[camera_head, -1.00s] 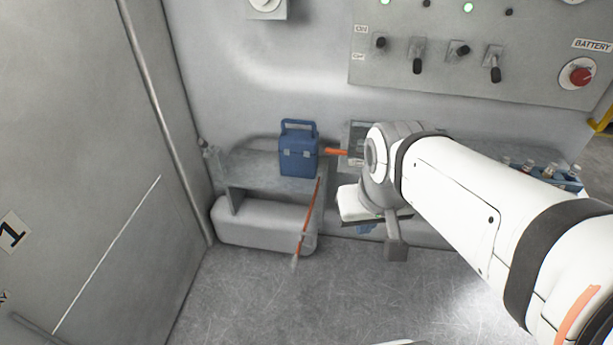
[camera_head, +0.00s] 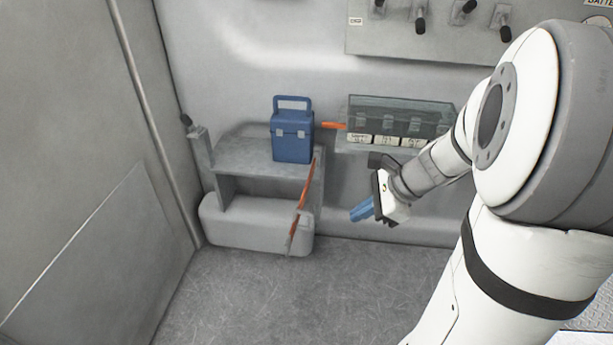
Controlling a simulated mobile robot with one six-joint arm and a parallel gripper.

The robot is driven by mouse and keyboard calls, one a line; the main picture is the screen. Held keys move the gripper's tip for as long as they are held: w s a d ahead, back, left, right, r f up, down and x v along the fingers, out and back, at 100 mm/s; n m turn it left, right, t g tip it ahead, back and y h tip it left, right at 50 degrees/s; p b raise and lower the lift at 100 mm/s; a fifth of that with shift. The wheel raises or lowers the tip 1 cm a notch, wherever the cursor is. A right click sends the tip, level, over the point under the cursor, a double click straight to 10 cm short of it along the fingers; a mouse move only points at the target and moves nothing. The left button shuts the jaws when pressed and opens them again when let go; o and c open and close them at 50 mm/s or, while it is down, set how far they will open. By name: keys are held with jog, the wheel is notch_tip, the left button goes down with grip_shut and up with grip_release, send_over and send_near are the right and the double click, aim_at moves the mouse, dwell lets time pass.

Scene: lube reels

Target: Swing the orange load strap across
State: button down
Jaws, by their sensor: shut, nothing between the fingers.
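The orange load strap (camera_head: 304,195) hangs down at the right end of the grey shelf (camera_head: 250,156). Its lower end has a grey tip close to the floor. A short orange piece (camera_head: 334,125) sticks out between the blue box and the clear-fronted case; I cannot tell whether it belongs to the strap. My gripper (camera_head: 361,210) has blue fingers, is shut and empty, and points left and down. It is to the right of the strap, clearly apart from it in the picture.
A blue box with a handle (camera_head: 292,138) stands on the shelf, just above the strap. A clear-fronted case (camera_head: 397,120) is on the wall above my gripper. A switch panel (camera_head: 430,32) is higher up. The metal floor (camera_head: 300,300) in front is clear.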

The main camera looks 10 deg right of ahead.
jog(key=w+d+f+m+t+y+b, duration=0.1)
jog(key=w+d+f+m+t+b, duration=0.15)
jog(key=d+f+m, duration=0.2)
jog(key=a+r+b+x, duration=0.2)
jog(key=b+x, duration=0.1)
jog(key=x, duration=1)
jog(key=shift+w+a+f+g, duration=0.2)
jog(key=shift+w+f+g, duration=0.1)
jog(key=shift+g, duration=0.05)
